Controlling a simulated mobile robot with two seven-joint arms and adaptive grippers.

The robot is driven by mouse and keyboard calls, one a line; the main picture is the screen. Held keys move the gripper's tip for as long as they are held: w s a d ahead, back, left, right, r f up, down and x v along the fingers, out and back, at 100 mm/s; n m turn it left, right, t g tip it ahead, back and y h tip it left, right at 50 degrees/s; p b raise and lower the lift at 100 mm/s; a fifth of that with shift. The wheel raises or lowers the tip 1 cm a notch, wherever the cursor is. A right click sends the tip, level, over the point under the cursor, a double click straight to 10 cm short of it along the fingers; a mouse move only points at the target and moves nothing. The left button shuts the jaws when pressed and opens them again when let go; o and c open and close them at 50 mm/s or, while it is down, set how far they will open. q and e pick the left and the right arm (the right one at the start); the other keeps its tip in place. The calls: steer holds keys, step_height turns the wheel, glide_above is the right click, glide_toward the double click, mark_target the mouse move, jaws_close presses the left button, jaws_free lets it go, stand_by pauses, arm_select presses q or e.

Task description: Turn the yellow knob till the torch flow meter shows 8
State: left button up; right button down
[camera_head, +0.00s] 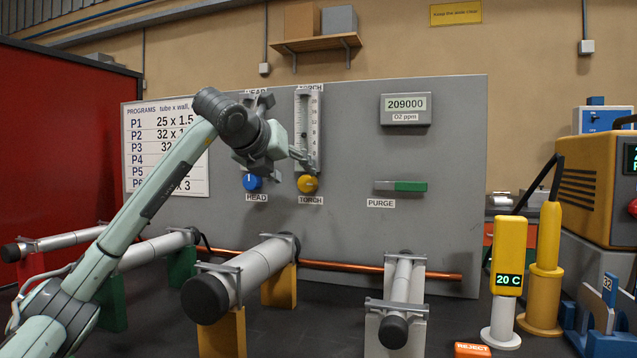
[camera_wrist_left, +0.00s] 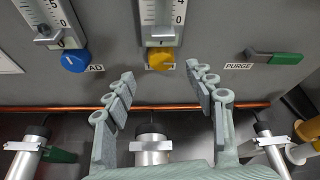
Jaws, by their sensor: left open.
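The yellow knob (camera_head: 307,184) sits on the grey panel below the torch flow meter (camera_head: 314,120), above the TORCH label. The meter is a clear upright tube with a number scale; I cannot make out its reading. In the left wrist view the yellow knob (camera_wrist_left: 161,58) shows beyond my fingers, under the meter's lower end (camera_wrist_left: 162,14) with marks 0 and 4. My left gripper (camera_head: 300,156) is in front of the panel, partly covering the head flow meter. Its two fingers (camera_wrist_left: 160,80) are spread apart and empty, apart from the knob. My right gripper is not seen.
The blue HEAD knob (camera_head: 252,182) is just left of the yellow one. The green PURGE handle (camera_head: 410,186) and the O2 display (camera_head: 405,108), showing 209000, are to the right. A copper tube (camera_head: 345,266) and grey cylinders on stands lie below. The panel between knob and PURGE is clear.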

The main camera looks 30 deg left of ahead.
mark_target(305, 182)
arm_select(q)
steer(key=x, duration=0.5)
steer(key=shift+w+f+p, duration=0.1)
steer(key=shift+w+p, duration=0.1)
steer(key=shift+p, duration=0.2)
steer(key=shift+w+f, duration=0.25)
steer(key=shift+w, duration=0.3)
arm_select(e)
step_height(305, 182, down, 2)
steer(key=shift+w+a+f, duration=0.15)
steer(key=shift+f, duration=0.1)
